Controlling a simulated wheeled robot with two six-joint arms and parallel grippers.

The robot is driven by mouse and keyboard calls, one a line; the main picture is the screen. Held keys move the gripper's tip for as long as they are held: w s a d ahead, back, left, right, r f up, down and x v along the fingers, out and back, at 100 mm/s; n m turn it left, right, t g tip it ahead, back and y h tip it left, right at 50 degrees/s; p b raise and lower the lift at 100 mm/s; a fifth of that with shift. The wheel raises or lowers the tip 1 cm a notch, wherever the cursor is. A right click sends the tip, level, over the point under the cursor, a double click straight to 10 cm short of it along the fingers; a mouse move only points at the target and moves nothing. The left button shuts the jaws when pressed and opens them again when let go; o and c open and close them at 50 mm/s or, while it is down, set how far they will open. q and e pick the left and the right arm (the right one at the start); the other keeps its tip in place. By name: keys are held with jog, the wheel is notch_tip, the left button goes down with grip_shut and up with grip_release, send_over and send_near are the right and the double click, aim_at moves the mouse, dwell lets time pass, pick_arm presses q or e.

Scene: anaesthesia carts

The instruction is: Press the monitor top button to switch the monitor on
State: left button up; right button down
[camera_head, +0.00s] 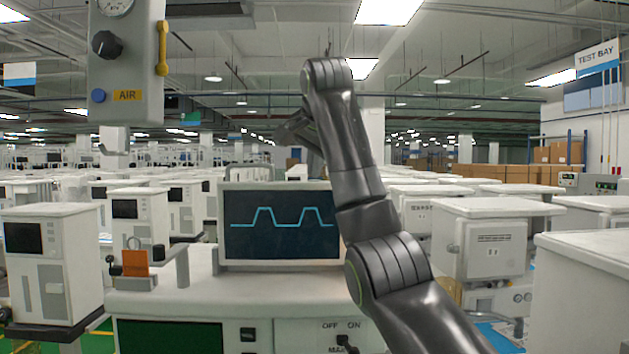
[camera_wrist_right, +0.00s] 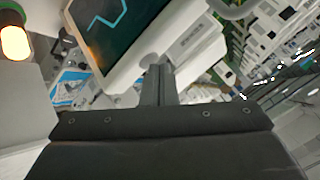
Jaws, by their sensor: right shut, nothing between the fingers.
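The monitor (camera_head: 281,228) stands on the cart top, and its dark screen shows a light-blue stepped trace. Part of it shows tilted in the right wrist view (camera_wrist_right: 108,28). A small grey round piece (camera_wrist_right: 149,61), which looks like the top button, is at the monitor's edge there. My right gripper (camera_head: 287,133) is above the monitor, partly hidden by its own arm. In the right wrist view its fingers (camera_wrist_right: 159,72) are shut and empty, close beside the round piece. I cannot tell whether they touch. My left gripper is not in view.
The monitor's cart (camera_head: 200,302) has an OFF/ON switch (camera_head: 344,341) on its front. A grey AIR panel (camera_head: 126,70) hangs at upper left. An orange box (camera_head: 135,262) is on the cart's left side. Other white carts (camera_head: 50,262) crowd both sides.

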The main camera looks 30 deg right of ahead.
aim_at(315, 181)
dwell(0.4)
jog(key=shift+r+p, duration=0.8)
notch_tip(315, 181, up, 5)
jog(key=p, duration=0.4)
dwell(0.7)
